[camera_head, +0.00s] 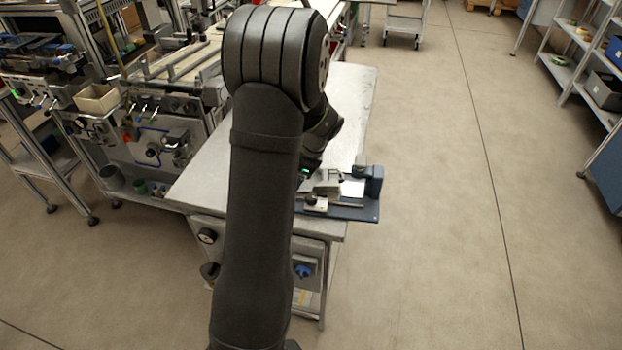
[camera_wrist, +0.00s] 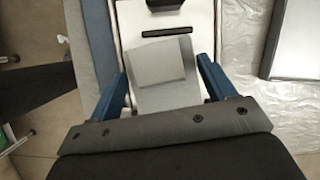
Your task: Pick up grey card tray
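The grey card tray (camera_wrist: 158,62) is a pale grey, flat-sided piece in the middle of the wrist view, slightly turned. My gripper (camera_wrist: 162,72) has its two blue fingers spread, one on each side of the tray. A gap shows between the left finger and the tray. The right finger is very close to the tray's right side, and I cannot tell whether it touches. In the head view my arm hides most of the gripper and the tray.
A white piece with a dark slot (camera_wrist: 167,32) lies behind the tray. A dark-edged pale panel (camera_wrist: 297,42) is at the right. In the head view, a dark blue base plate (camera_head: 358,214) with a blue block (camera_head: 370,178) sits at the metal table's (camera_head: 347,105) right edge.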

